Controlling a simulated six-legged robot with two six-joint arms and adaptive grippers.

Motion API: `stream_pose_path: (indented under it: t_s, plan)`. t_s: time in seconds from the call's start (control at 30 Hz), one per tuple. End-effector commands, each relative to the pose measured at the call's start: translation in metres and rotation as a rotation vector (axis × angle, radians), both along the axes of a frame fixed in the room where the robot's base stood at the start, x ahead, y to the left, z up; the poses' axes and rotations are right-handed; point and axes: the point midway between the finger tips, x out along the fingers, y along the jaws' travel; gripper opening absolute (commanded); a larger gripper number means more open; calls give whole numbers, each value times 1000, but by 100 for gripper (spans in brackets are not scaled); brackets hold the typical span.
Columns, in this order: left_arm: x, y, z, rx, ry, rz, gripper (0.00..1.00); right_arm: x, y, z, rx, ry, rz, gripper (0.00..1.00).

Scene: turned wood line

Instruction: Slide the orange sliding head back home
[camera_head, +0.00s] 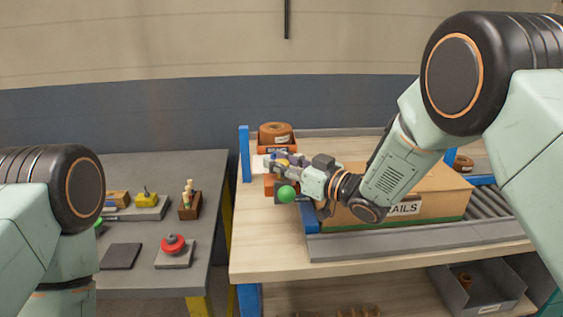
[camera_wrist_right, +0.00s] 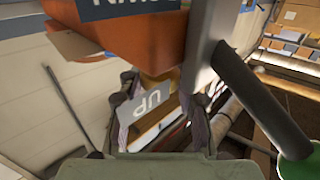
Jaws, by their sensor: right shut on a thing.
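The orange sliding head (camera_wrist_right: 120,42) fills the top of the right wrist view, with a dark label on it. In the head view, orange parts (camera_head: 269,183) show beside my right gripper (camera_head: 279,163), partly hidden by it. In the wrist view, my right gripper (camera_wrist_right: 163,112) has its fingers around a small yellow-brown part (camera_wrist_right: 160,88) just below the orange head. A pale plate reading "UP" (camera_wrist_right: 155,103) shows behind the fingers. How the held part joins the head is hidden. My left gripper is out of view.
A green knob (camera_head: 286,194) on a dark lever is close by the right gripper. A brown coil (camera_head: 275,133) sits behind. The grey table (camera_head: 150,170) holds several small items.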

Motion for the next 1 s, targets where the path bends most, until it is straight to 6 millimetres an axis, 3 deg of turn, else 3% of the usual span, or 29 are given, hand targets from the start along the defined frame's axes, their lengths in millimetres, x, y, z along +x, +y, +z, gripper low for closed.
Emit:
stream_pose_path:
  t_s: [0.23, 0.27, 0.5, 0.83, 1.0]
  plan:
    - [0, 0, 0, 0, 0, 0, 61, -3, 3, -2, -3, 3, 12, 0]
    - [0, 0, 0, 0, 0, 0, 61, -3, 3, -2, -4, 2, 12, 36]
    - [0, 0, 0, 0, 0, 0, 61, -2, 3, -1, -3, 1, 9, 56]
    - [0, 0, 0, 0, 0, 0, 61, -2, 3, 0, -1, 0, 7, 57]
    - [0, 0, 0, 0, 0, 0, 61, -13, -11, 0, 0, 1, 4, 57]
